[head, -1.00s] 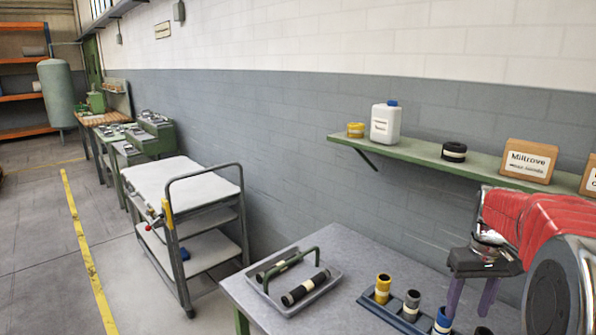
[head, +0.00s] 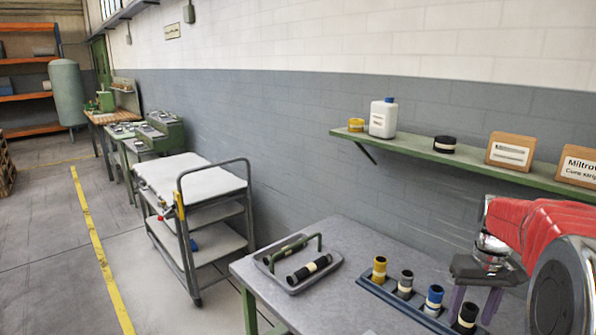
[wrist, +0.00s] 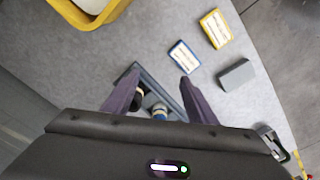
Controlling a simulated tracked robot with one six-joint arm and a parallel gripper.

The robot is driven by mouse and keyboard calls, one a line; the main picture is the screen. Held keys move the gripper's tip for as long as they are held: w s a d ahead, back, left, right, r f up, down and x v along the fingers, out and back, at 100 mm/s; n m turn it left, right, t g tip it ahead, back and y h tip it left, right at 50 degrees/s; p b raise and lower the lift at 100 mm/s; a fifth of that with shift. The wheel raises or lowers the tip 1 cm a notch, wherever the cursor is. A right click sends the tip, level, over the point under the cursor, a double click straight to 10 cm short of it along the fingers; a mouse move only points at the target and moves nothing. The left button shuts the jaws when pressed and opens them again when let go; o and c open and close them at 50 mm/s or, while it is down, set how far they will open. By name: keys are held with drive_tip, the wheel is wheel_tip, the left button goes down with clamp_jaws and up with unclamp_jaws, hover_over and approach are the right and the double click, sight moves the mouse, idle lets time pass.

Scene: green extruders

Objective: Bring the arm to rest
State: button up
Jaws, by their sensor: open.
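My gripper (head: 474,303) is at the right of the head view, with its purple fingers pointing down over the grey table (head: 330,235). In the wrist view my gripper (wrist: 146,90) is open, its two fingers spread apart with nothing held between them. Beneath it is a dark rack (wrist: 127,77) with banded cylinders. In the head view the rack (head: 388,298) holds a yellow cylinder (head: 379,269), a grey one (head: 405,284), a blue one (head: 433,300) and a black one (head: 466,317). My red arm covers the right edge of the head view.
A grey tray with a green handle (head: 322,275) holds black rolls on the table. A wall shelf (head: 480,168) runs above. A white-topped cart (head: 190,178) stands left. In the wrist view, a yellow bin (wrist: 62,18) and small blocks (wrist: 236,75) lie on the table.

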drive_tip(key=s+a+r+t, duration=0.2)
drive_tip(key=s+a, duration=0.8)
drive_tip(key=a, duration=0.1)
drive_tip(key=s+a+r+n+t, duration=0.1)
drive_tip(key=s+a+r+t, duration=0.2)
drive_tip(key=s+a, duration=0.7)
drive_tip(key=shift+a+r+n, duration=0.3)
drive_tip(key=shift+a, duration=0.8)
drive_tip(key=shift+s, duration=0.1)
drive_tip(key=shift+c, duration=0.7)
